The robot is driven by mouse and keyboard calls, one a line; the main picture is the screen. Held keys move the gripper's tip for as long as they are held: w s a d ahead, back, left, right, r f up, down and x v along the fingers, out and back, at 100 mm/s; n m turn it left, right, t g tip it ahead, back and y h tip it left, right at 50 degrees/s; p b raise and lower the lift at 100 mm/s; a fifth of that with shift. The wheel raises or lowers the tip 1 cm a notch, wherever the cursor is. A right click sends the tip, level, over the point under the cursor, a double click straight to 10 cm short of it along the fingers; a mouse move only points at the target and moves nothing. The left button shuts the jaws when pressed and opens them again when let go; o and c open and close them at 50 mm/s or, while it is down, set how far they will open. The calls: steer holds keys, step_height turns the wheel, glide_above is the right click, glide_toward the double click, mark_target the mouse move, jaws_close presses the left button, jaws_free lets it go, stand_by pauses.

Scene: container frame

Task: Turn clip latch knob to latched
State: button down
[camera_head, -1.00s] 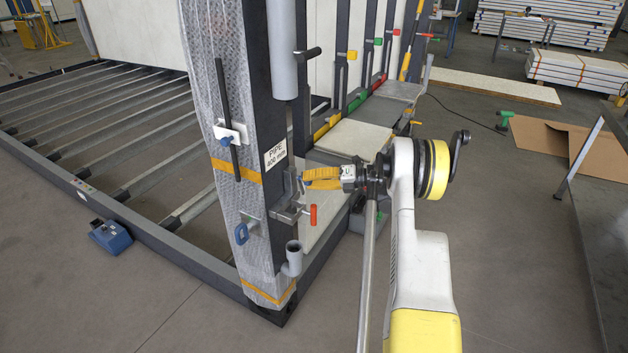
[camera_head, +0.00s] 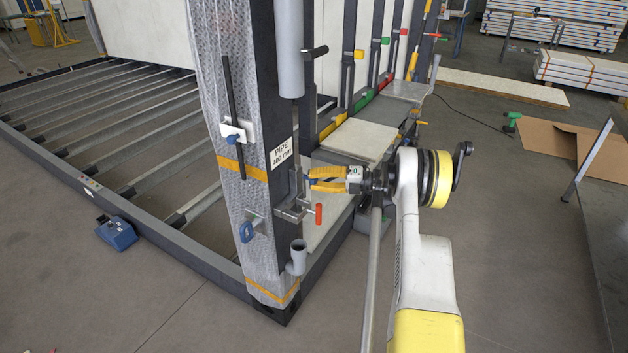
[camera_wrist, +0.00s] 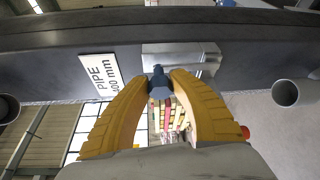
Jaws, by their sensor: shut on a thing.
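My gripper (camera_head: 309,181) has two yellow ribbed fingers and reaches left to the dark post (camera_head: 276,100). In the wrist view its fingertips (camera_wrist: 160,78) close on a small dark blue-grey knob (camera_wrist: 158,84) from both sides. The knob stands in front of a metal bracket (camera_wrist: 180,55) on the post.
A clamp with an orange-red handle (camera_head: 319,214) sticks out just below my gripper. A grey pipe socket (camera_head: 298,257) is lower and a vertical grey pipe (camera_head: 289,50) above. A "PIPE 400 mm" label (camera_head: 282,152) is beside it. Floor is free at the front.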

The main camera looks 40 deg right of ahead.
steer(key=c, duration=1.1)
jaws_free()
steer(key=shift+a, duration=0.2)
steer(key=shift+d, duration=0.1)
steer(key=v, duration=1.2)
